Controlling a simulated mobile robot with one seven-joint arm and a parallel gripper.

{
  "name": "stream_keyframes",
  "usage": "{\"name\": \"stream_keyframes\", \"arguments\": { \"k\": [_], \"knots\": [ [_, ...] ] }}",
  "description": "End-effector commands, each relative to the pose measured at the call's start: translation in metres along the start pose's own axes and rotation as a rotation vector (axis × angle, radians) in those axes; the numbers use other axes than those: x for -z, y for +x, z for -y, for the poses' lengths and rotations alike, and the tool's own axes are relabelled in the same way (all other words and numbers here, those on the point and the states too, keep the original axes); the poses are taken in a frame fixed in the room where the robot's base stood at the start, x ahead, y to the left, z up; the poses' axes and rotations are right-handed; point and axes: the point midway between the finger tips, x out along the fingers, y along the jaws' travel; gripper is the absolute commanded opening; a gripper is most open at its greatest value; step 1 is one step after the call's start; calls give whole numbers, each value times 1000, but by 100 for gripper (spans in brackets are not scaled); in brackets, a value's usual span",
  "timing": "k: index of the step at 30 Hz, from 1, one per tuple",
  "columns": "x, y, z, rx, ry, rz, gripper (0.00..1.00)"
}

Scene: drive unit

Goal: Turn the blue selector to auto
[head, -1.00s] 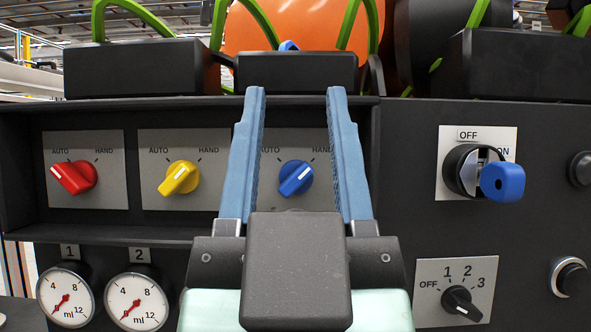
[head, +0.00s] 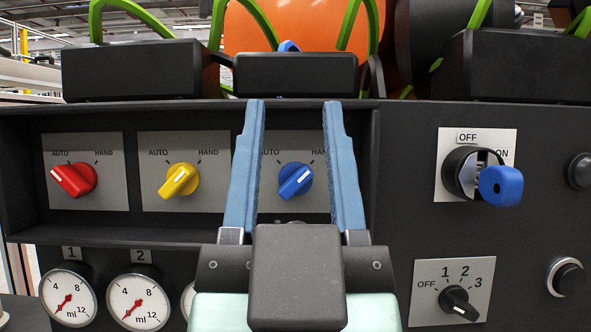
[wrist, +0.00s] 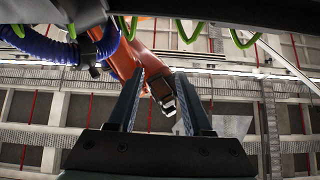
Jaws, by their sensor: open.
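The blue selector (head: 295,181) is a round knob with a raised handle on a grey plate (head: 271,200) on the dark panel. Its white line slants to the upper right, toward the HAND side. In the head view my gripper (head: 293,104) is open, with a blue finger on either side of the knob in the picture. The fingers cover parts of the plate and its lettering. I cannot tell how far the fingertips are from the panel; nothing is between them. The wrist view shows the open fingers (wrist: 157,76) against the ceiling, without the selector.
To the left are the yellow selector (head: 179,181) and red selector (head: 75,180). A ledge (head: 110,238) runs below, above round gauges (head: 138,301). To the right are a blue-handled switch (head: 500,186) and a black rotary knob (head: 459,303). Black boxes (head: 295,75) sit above.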

Motion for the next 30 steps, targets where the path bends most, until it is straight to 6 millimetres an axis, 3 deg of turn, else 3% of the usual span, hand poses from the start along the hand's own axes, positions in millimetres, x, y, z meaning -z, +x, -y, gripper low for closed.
{"name": "stream_keyframes", "arguments": {
  "k": [1, 6, 13, 20, 30],
  "knots": [
    [3, 14, 0, 1, 18, 27, 50],
    [-13, 34, 1, -1, 109, 130, 50],
    [-36, 44, 1, -24, 244, 270, 50],
    [-51, 39, 0, -70, 378, 406, 50],
    [-51, 9, -2, -185, 569, 596, 50]
  ]
}}
